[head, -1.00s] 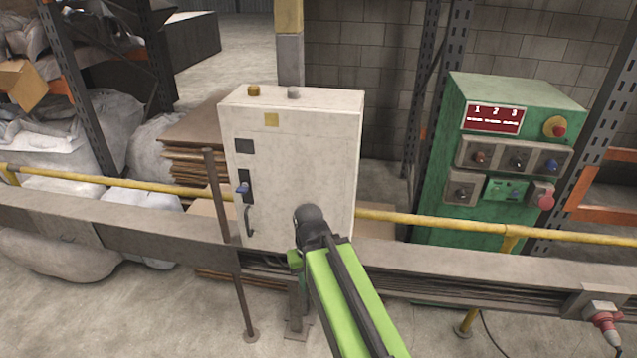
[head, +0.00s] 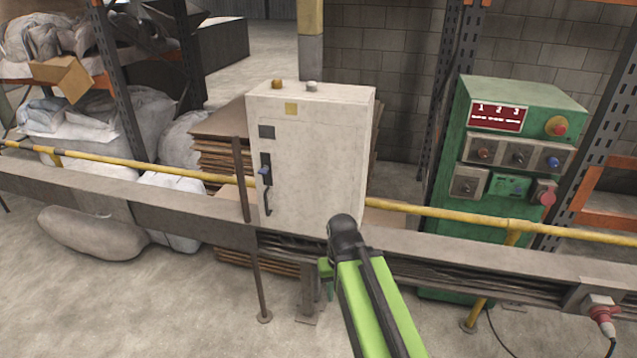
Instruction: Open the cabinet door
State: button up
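The cabinet (head: 325,160) is a white metal box standing behind the grey rail, left of the picture's middle. Its front door (head: 312,175) looks shut.
A grey horizontal rail (head: 190,223) and a yellow pipe (head: 440,212) run across the front. A thin rusty post (head: 242,180) stands just left of the door. A green control cabinet (head: 450,150) stands at the right. Stacked cardboard (head: 213,160) lies behind the post.

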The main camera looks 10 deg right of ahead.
aim_at(313, 150)
jog(key=z, duration=0.2)
jog(key=k, duration=0.25)
jog(key=u, duration=0.35)
jog(key=i, duration=0.75)
jog(key=u, duration=5.5)
jog(key=i, duration=0.1)
jog(key=z, duration=2.75)
jog(key=k, duration=0.6)
jog(key=z, duration=1.3)
jog(key=i, duration=0.9)
jog(key=u, duration=0.05)
